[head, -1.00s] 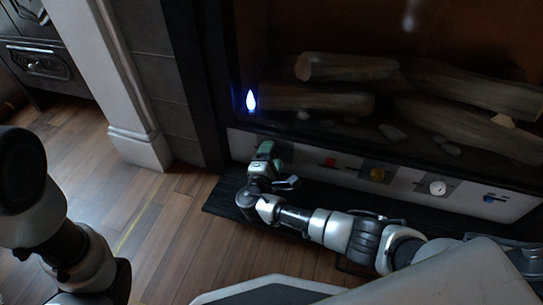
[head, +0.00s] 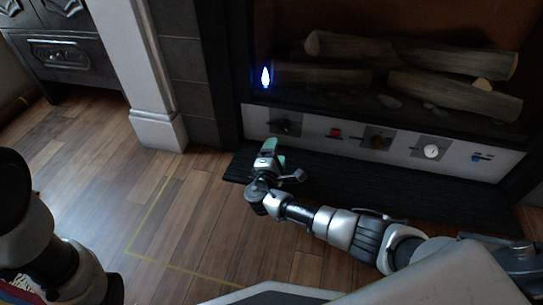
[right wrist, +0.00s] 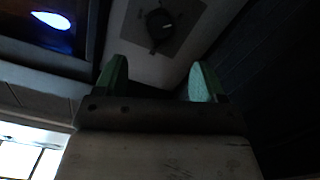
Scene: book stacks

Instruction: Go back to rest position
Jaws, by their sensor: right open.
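My right gripper (head: 276,158) has green fingertips and is in front of the fireplace, over the edge of the dark hearth slab. In the right wrist view its two green fingers (right wrist: 158,78) are spread apart with nothing between them. A dark knob (right wrist: 160,24) on a grey plate lies beyond the fingers, apart from them; in the head view this knob (head: 286,125) is at the left end of the white control panel. My left arm shows at the left edge of the head view, but its gripper is out of sight.
The fireplace holds logs (head: 410,52) and a small blue-white flame (head: 265,76). The white panel (head: 458,151) also carries a red button, a brown knob and a white dial. A dark hearth slab (head: 400,190) lies below. A white pillar (head: 152,110) stands left. The wooden floor (head: 205,215) is open.

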